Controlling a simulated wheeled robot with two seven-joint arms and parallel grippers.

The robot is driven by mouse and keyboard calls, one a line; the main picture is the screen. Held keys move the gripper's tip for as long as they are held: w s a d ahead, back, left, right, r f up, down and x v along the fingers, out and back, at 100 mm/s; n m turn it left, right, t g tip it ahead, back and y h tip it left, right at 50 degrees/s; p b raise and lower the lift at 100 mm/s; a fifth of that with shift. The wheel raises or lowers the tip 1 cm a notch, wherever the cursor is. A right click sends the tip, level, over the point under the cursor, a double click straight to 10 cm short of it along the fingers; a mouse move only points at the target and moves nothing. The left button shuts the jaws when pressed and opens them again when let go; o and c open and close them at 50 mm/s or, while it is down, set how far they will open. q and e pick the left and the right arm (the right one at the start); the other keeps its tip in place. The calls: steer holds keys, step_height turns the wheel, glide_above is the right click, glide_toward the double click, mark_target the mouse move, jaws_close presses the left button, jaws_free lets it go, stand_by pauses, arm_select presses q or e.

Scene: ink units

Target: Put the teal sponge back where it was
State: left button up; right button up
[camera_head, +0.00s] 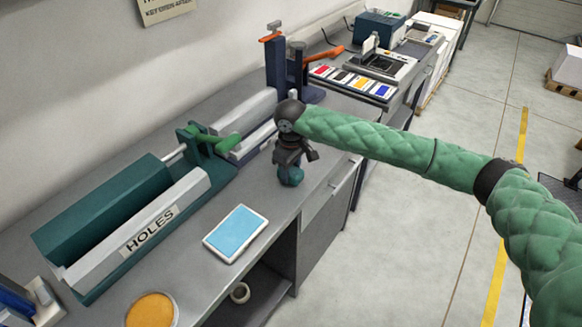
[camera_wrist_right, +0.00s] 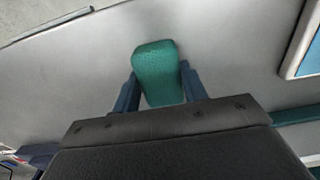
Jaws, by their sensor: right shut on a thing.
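The teal sponge (camera_wrist_right: 157,75) sits between the two blue fingers of my right gripper (camera_wrist_right: 158,90) in the right wrist view. The fingers are shut on its sides. In the head view my right gripper (camera_head: 290,172) points down over the grey bench near its front edge, with a bit of teal sponge showing at its tip. I cannot tell whether the sponge touches the bench top. My left gripper is not in view.
A green hole punch (camera_head: 110,215) stands along the wall side. Ink colour swatches (camera_head: 352,82) lie farther back.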

mark_target(291, 170)
steer(key=shift+f, duration=0.1)
steer(key=o, duration=1)
steer(key=shift+c, duration=0.2)
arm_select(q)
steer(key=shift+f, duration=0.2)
arm_select(e)
steer(key=shift+r, duration=0.25)
arm_select(q)
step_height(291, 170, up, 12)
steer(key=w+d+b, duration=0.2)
steer(key=b, duration=0.2)
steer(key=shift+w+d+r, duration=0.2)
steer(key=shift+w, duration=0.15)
arm_select(e)
step_height(291, 170, up, 12)
steer(key=shift+f, duration=0.15)
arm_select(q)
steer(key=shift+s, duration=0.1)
arm_select(e)
steer(key=shift+f, duration=0.1)
